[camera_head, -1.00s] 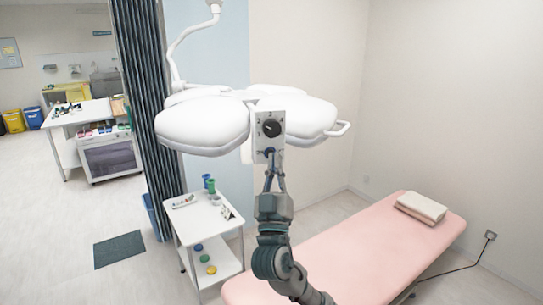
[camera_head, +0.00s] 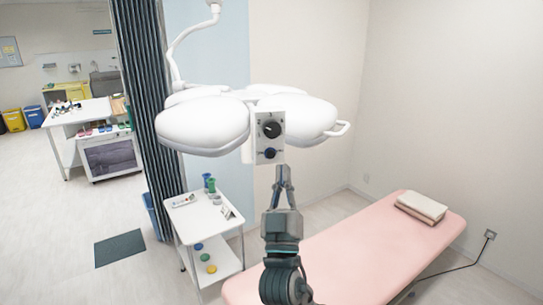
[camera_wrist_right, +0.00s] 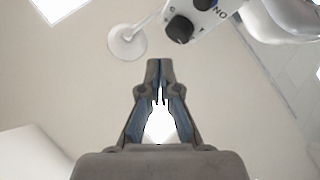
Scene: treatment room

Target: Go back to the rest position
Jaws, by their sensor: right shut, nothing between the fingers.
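My right gripper (camera_head: 283,169) is shut and empty, pointing up just below the control panel of the surgical lamp. In the right wrist view its fingertips (camera_wrist_right: 159,66) meet with nothing between them. The panel also shows at the top of the right wrist view (camera_wrist_right: 197,14). My left gripper is out of view.
The white lamp head (camera_head: 204,126) hangs large over the middle. A pink treatment bed (camera_head: 350,255) with a folded towel (camera_head: 421,206) stands at the right. A white trolley (camera_head: 213,240) with bottles and small items stands left of my arm. A dark curtain (camera_head: 150,110) hangs behind it.

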